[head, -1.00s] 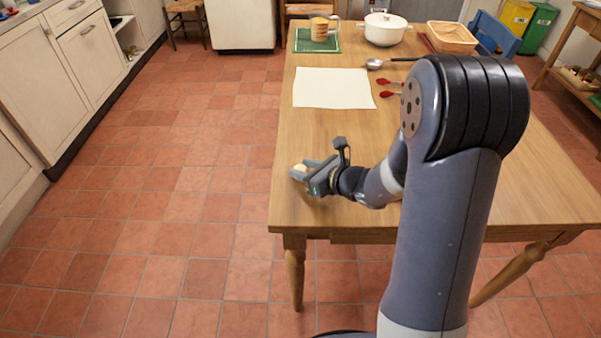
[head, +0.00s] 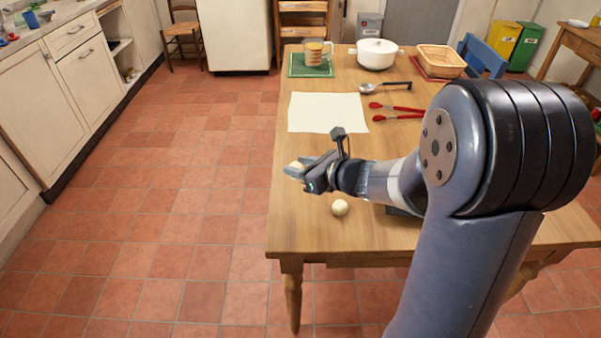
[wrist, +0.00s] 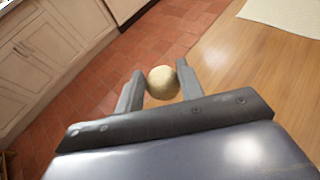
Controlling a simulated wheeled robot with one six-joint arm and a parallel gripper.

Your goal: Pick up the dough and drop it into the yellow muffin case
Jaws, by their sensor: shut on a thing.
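A pale round ball of dough (head: 296,165) is between the fingers of my gripper (head: 300,171), above the left side of the wooden table. The wrist view shows the dough (wrist: 163,82) held between the two grey fingertips of my gripper (wrist: 157,81). A second dough ball (head: 340,207) lies on the table near its front left. I cannot make out a yellow muffin case in either view. A dark flat thing (head: 402,211) shows partly under my arm, which hides most of it.
The wooden table (head: 300,230) has a white sheet (head: 327,112), red-handled tongs (head: 396,107) and a ladle (head: 383,87). At the back are a mug (head: 315,52) on a green mat (head: 298,70), a white pot (head: 376,54) and a basket (head: 437,63). Tiled floor lies left.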

